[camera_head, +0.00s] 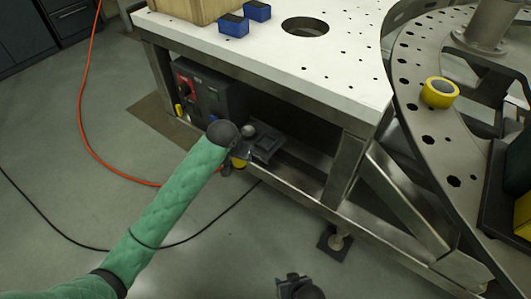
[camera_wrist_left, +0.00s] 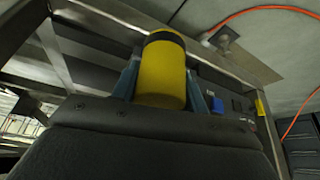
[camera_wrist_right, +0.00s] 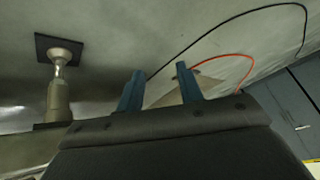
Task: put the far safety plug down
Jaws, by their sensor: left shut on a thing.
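My left gripper (camera_head: 236,164) is at the end of the green-sleeved arm, low beside the front of the white-topped bench. In the left wrist view its two blue fingers are shut on a yellow cylinder (camera_wrist_left: 163,75) with a dark band at its top, which looks like a safety plug. A little of the yellow cylinder (camera_head: 240,161) shows under the wrist in the head view. I cannot tell whether it touches anything below. My right gripper (camera_wrist_right: 158,85) is open and empty over the floor. It shows at the bottom of the head view (camera_head: 293,284).
A dark box (camera_head: 222,96) with a red panel stands on the bench's lower shelf. Blue blocks (camera_head: 232,26) and a wooden box lie on the white top (camera_head: 330,62). An orange cable (camera_head: 82,110) crosses the floor.

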